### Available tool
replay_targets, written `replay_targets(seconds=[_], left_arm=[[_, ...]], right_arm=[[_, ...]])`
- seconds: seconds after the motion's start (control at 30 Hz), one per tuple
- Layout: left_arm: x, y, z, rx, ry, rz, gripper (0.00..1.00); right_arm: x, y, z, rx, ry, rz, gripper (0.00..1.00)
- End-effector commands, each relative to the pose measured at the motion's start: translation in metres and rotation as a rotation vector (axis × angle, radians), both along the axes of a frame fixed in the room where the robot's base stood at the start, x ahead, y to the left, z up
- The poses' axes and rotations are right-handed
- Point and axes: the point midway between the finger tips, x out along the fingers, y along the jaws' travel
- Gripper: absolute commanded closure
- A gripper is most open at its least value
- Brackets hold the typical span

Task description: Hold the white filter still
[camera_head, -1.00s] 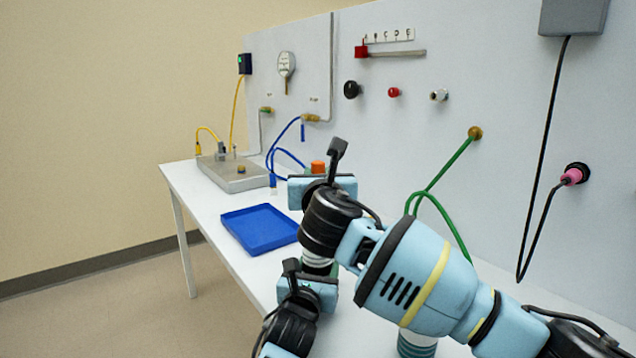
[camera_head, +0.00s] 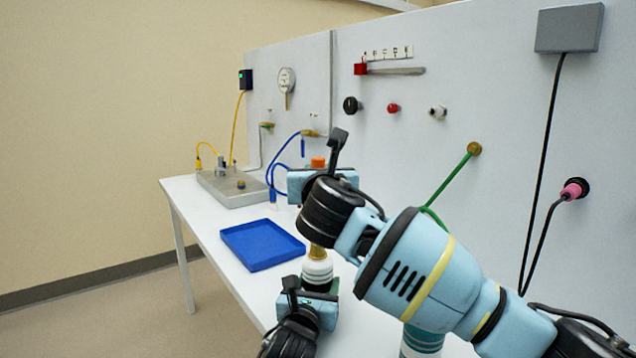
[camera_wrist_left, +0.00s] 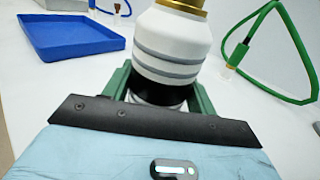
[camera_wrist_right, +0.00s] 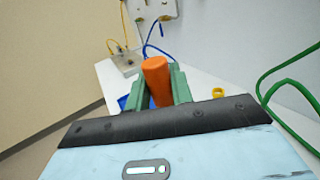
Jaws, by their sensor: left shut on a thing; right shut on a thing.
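The white filter (camera_head: 317,268) is a white cylinder with grey bands and a brass top. My left gripper (camera_head: 312,300) is shut on its lower part and holds it about upright above the table. The left wrist view shows the filter (camera_wrist_left: 172,45) between the green fingers, its top cut off by the frame. My right gripper (camera_head: 318,176) is above and behind the filter, with my right wrist partly in front. In the right wrist view its green fingers are shut on an orange cylinder (camera_wrist_right: 157,80), also visible in the head view (camera_head: 318,162).
A blue tray (camera_head: 262,246) lies on the white table (camera_head: 212,222), left of the filter. A grey metal box (camera_head: 232,187) stands behind it. Blue hoses (camera_head: 287,150) and a green hose (camera_head: 455,180) hang from the panel. A yellow ring (camera_wrist_right: 218,92) shows in the right wrist view.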

Motion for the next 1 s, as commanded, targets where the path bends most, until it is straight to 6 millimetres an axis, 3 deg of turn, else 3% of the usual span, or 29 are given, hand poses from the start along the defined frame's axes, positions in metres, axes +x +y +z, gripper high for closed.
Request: replay_targets(seconds=[0.5, 0.87, 0.9, 1.0], left_arm=[[0.0, 0.0, -0.001, 0.0, 0.002, 0.0, 0.72], [0.0, 0.0, -0.001, 0.0, 0.002, 0.0, 0.72], [0.0, 0.0, -0.001, 0.0, 0.002, 0.0, 0.38], [0.0, 0.0, -0.001, 0.0, 0.002, 0.0, 0.25]], right_arm=[[0.0, 0.001, 0.035, 0.0, -0.001, 0.0, 1.0], [0.0, 0.001, 0.039, 0.0, 0.0, 0.001, 1.0], [0.0, 0.001, 0.039, 0.0, 0.0, 0.001, 1.0], [0.0, 0.0, 0.039, 0.0, 0.0, 0.001, 1.0]])
